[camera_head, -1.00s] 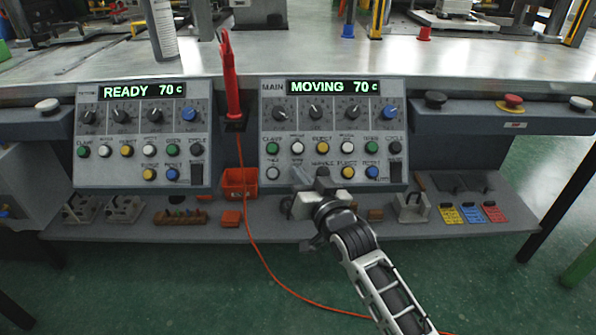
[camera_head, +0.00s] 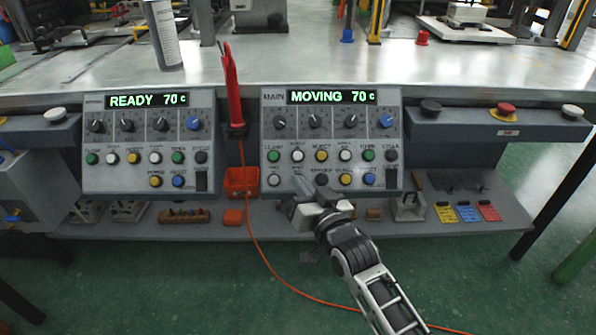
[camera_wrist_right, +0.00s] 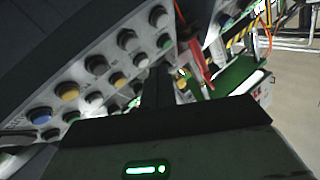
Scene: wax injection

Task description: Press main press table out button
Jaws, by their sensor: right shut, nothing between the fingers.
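The main control panel (camera_head: 265,130) stands on the right in the head view, its display (camera_head: 332,97) reading MOVING 70 c. It has two rows of round buttons. A white button (camera_head: 274,180) is at the left end of the lower row; its label is too blurred to read. My right gripper (camera_head: 299,180) is shut and empty, its tips in front of the lower row just right of that white button. They partly hide the neighbouring spot; I cannot tell whether they touch it. The right wrist view shows the panel buttons (camera_wrist_right: 67,90) at a tilt. My left gripper is out of view.
A second panel (camera_head: 92,170) on the left reads READY 70 c. A red tool (camera_head: 233,90) hangs between the panels above an orange bin (camera_head: 240,181). Small tools lie on the lower shelf (camera_head: 285,222). A red emergency button (camera_head: 506,108) is at right.

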